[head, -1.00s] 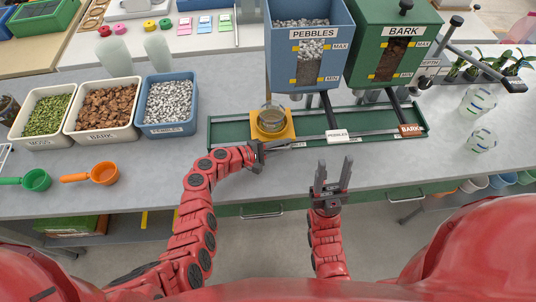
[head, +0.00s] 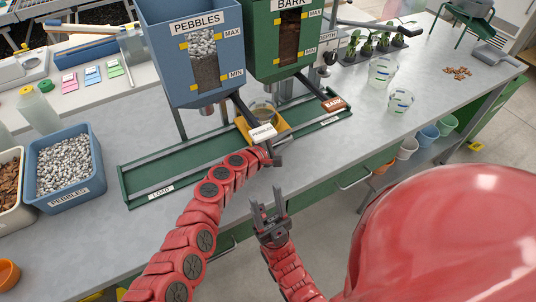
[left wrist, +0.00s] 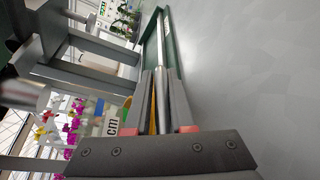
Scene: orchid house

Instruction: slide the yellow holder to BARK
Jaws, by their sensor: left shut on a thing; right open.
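The yellow holder (head: 243,124) sits on the green track (head: 128,184), with a clear pot (head: 262,110) on it. The white PEBBLES lever tag (head: 262,132) hides part of the holder. The BARK hopper (head: 260,50) stands above and behind it; the brown BARK lever tag (head: 333,104) is further right. My left gripper (head: 274,156) is at the track's front edge by the holder, shut on it; the grip itself is mostly hidden. In the left wrist view its jaws (left wrist: 163,100) flank a metal bar, with a yellow strip beside it. My right gripper (head: 266,200) is open and empty in front of the table.
The PEBBLES hopper (head: 165,70) stands left of the BARK hopper. A blue pebble bin (head: 68,190) is at the left. Clear cups (head: 399,102) and seedlings stand at the right. The track's LOAD end is bare, and the right tabletop has free room.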

